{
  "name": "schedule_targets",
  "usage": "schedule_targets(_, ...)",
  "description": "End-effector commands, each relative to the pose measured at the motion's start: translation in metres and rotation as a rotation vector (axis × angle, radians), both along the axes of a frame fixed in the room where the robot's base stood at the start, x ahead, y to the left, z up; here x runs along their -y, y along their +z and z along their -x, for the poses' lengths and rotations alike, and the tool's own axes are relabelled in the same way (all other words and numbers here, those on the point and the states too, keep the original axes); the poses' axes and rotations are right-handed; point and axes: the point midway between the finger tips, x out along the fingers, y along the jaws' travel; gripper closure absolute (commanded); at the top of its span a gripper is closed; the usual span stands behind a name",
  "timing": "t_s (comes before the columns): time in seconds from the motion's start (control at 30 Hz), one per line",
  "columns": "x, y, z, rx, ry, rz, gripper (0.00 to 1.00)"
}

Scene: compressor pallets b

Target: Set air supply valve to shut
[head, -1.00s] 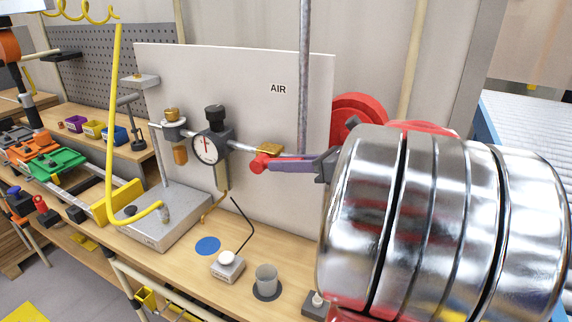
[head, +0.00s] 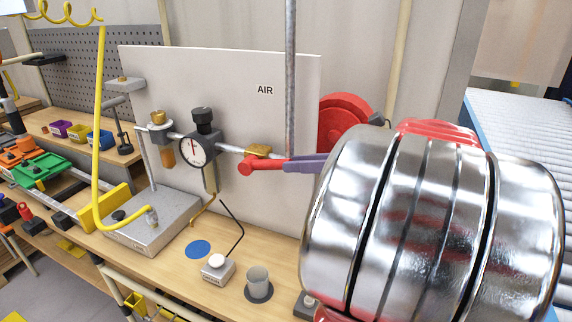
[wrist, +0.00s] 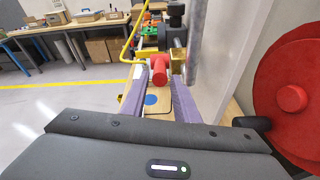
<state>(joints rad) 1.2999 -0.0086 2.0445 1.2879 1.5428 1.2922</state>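The air supply valve is a brass body (head: 258,151) on the pipe along the white AIR panel, with a red handle (head: 262,166) in front of it. In the head view the handle looks roughly in line with the pipe, its rounded end to the left. My gripper (head: 287,164) has purple fingers at the handle's right end; my shiny wrist hides its base. In the wrist view my gripper (wrist: 157,82) has its fingers apart, with the red handle (wrist: 159,72) showing between their tips. Contact is not clear. The brass body (wrist: 179,62) is just right of the handle.
A dial gauge (head: 194,151) sits left of the valve. A vertical grey pipe (head: 290,80) and a red wheel (head: 345,100) stand close to my gripper. A grey cup (head: 258,282) and a button box (head: 217,268) are on the bench below.

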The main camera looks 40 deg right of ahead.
Motion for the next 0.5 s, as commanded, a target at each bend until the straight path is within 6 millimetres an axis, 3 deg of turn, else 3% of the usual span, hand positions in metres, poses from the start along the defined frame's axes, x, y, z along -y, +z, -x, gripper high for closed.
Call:
schedule_targets(0.3,0.017,0.011,0.042,0.000,-0.002,-0.001,0.72)
schedule_targets(0.5,0.023,0.016,0.059,0.000,0.001,-0.001,0.72)
